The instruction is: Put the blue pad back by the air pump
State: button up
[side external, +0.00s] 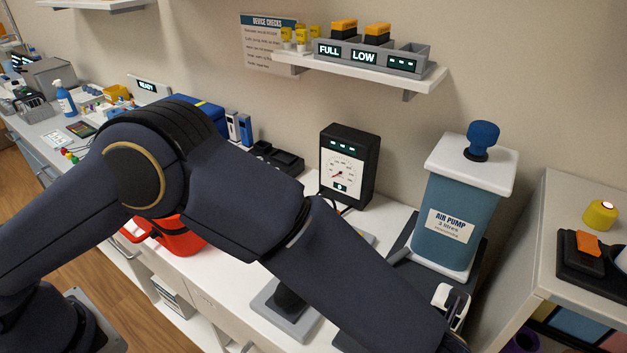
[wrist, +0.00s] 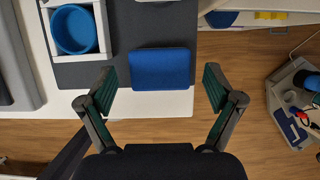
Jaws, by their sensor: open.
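The blue pad (wrist: 160,69) is a flat rounded rectangle in the wrist view. It lies at the front edge of a dark grey mat (wrist: 110,70) on the white counter. My gripper (wrist: 160,80) is open, its green-lined fingers apart on either side of the pad's near half, touching nothing visible. How high it is above the pad I cannot tell. The air pump (side external: 447,222) is a teal box with a white lid and blue knob, upright on the dark mat in the side external view. My arm hides the pad and the fingertips there.
A round blue dish (wrist: 74,28) sits in a white tray beside the pad. A pressure gauge (side external: 348,165) stands left of the pump. A white cabinet (side external: 560,225) is on the right, with a gap before it. Wood floor shows beyond the counter's front edge.

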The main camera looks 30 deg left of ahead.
jog(key=w+v, duration=0.1)
jog(key=v, duration=1)
jog(key=w+a+r+n, duration=0.2)
jog(key=a+r+n, duration=0.2)
jog(key=a, duration=0.3)
jog(key=w+a+r+n+y, duration=0.1)
jog(key=w+a+r+n, duration=0.1)
jog(key=a+r+n, duration=0.4)
jog(key=w+a+r+n, duration=0.2)
jog(key=a+n, duration=0.1)
jog(key=a, duration=0.5)
jog(key=s+a+r+n, duration=0.2)
jog(key=a+n, duration=0.2)
jog(key=a, duration=0.2)
jog(key=s+a+r+n, duration=0.1)
jog(key=s+a+n, duration=0.1)
jog(key=a+n, duration=0.4)
jog(key=s+a+n+t+h, duration=0.1)
jog(key=s+a+n, duration=0.9)
jog(key=n, duration=0.3)
jog(key=shift+s+a+f, duration=0.15)
jog(key=shift+s+a, duration=0.05)
jog(key=shift+a, duration=0.4)
